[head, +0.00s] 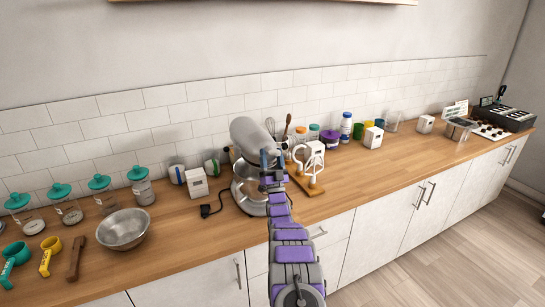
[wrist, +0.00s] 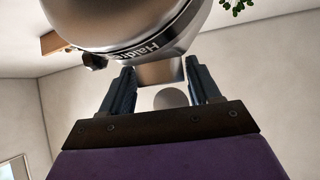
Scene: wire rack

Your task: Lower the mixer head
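The silver stand mixer stands on the wooden counter, and its head (head: 249,134) looks tilted up above the metal bowl (head: 244,187). My gripper (head: 271,158) is in front of the mixer, near the head, and hides part of the mixer. In the wrist view the mixer head (wrist: 125,22) fills the top, with lettering on a dark band. There my gripper (wrist: 162,88) has its two dark fingers spread apart under the head. A small metal part of the mixer shows between or behind the fingers; I cannot tell whether they touch it.
A wooden stand with white wire shapes (head: 309,167) is just right of the mixer. A loose metal bowl (head: 123,229) and teal-lidded jars (head: 141,188) are on the left. A black plug (head: 206,210) lies by the mixer's base. Counter (head: 375,172) to the right is clear at the front.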

